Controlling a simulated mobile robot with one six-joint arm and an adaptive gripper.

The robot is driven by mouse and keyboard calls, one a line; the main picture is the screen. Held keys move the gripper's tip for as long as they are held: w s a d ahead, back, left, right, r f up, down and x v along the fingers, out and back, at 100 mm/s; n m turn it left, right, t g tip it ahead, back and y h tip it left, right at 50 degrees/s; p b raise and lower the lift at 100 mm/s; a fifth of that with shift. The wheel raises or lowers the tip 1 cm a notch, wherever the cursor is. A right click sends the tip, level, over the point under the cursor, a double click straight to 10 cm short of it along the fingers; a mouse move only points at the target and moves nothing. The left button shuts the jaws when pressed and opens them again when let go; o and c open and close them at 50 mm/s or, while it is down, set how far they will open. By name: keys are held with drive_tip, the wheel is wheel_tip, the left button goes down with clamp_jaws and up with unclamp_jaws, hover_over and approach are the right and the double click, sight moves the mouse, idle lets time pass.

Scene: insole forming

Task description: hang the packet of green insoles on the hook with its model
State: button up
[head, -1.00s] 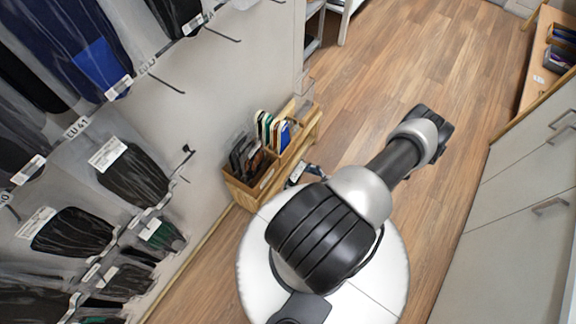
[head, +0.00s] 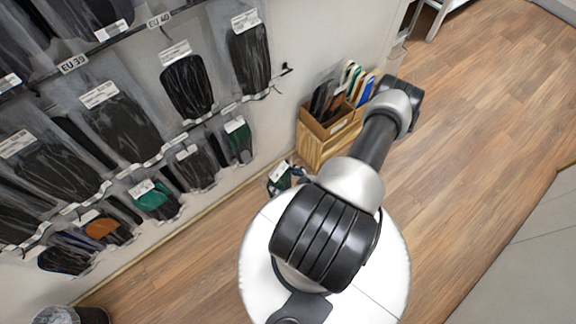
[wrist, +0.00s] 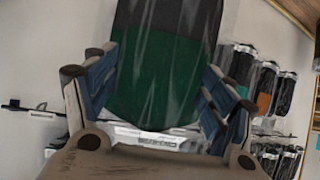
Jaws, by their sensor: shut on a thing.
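The packet of green insoles (wrist: 150,85) fills the middle of the wrist view: clear film, dark grey above and green below, with a white label strip at its lower end. My gripper (wrist: 158,100), with blue finger pads, is shut on the label end of this packet. Green packets hang on the wall hooks, one at lower middle (head: 155,201) and one farther right (head: 238,141). Their model text is too small to read.
Wall rails carry several rows of hanging dark packets (head: 187,85) on hooks. A wooden box (head: 312,152) of insoles stands by the wall, near my arm. A bin (head: 70,316) is at the lower left. The wooden floor to the right is free.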

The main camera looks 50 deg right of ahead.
drive_tip(key=shift+w+a, duration=0.15)
drive_tip(key=shift+a, duration=0.1)
drive_tip(key=shift+w, duration=0.15)
drive_tip(key=w+d, duration=0.1)
drive_tip(key=w, duration=0.6)
drive_tip(key=shift+w+d+b, duration=0.2)
drive_tip(key=shift+d+b, duration=0.15)
drive_tip(key=shift+d, duration=0.05)
